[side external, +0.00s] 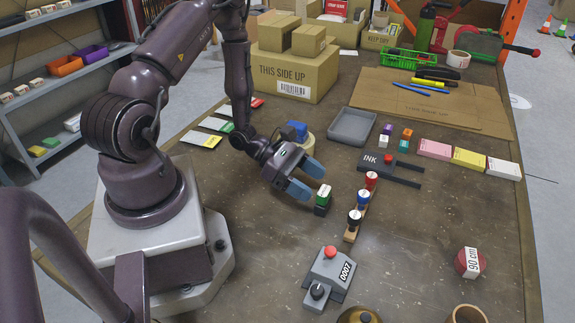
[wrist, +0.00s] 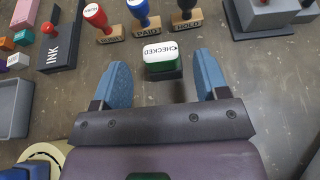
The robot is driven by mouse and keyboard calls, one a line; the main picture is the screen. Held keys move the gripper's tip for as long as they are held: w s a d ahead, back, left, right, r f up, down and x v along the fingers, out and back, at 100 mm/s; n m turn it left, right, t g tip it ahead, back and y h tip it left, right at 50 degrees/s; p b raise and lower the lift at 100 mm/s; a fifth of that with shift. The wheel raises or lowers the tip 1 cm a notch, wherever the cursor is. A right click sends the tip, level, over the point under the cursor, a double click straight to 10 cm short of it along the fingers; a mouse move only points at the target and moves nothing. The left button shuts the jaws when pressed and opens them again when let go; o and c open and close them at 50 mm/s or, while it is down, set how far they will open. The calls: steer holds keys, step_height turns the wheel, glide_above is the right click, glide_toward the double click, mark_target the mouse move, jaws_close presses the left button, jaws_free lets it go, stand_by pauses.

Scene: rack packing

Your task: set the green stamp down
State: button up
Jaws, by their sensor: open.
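The green stamp (side external: 323,194) is a small block with a green body, a dark base and a white top. It stands upright on the brown table. In the wrist view, the stamp (wrist: 161,56) shows "CHECKED" on its top. My gripper (side external: 314,184) is open, with its two blue fingers low over the table. The stamp is just ahead of the fingertips, between their lines, with a gap on each side. The gripper in the wrist view (wrist: 161,70) holds nothing.
Close beyond the green stamp stand stamps with red (side external: 371,179), blue (side external: 362,199) and black (side external: 354,218) handles. An ink pad marked INK (side external: 370,159) and a grey tray (side external: 353,125) lie farther back.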

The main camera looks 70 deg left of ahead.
steer(key=v, duration=0.8)
steer(key=s+d+r+m+g+y, duration=0.1)
steer(key=d+r+m+y, duration=0.2)
steer(key=r+m, duration=0.6)
steer(key=s+d+r+m+g+y, duration=0.1)
steer(key=s+d+r+m+y, duration=0.1)
steer(key=r+m, duration=0.7)
steer(key=s+d+r+m+g+y, duration=0.2)
steer(key=d+r+m+y, duration=0.2)
steer(key=r+m, duration=0.5)
steer(key=shift+s+d+y, duration=0.25)
steer(key=shift+d+y, duration=0.05)
steer(key=shift+d, duration=0.7)
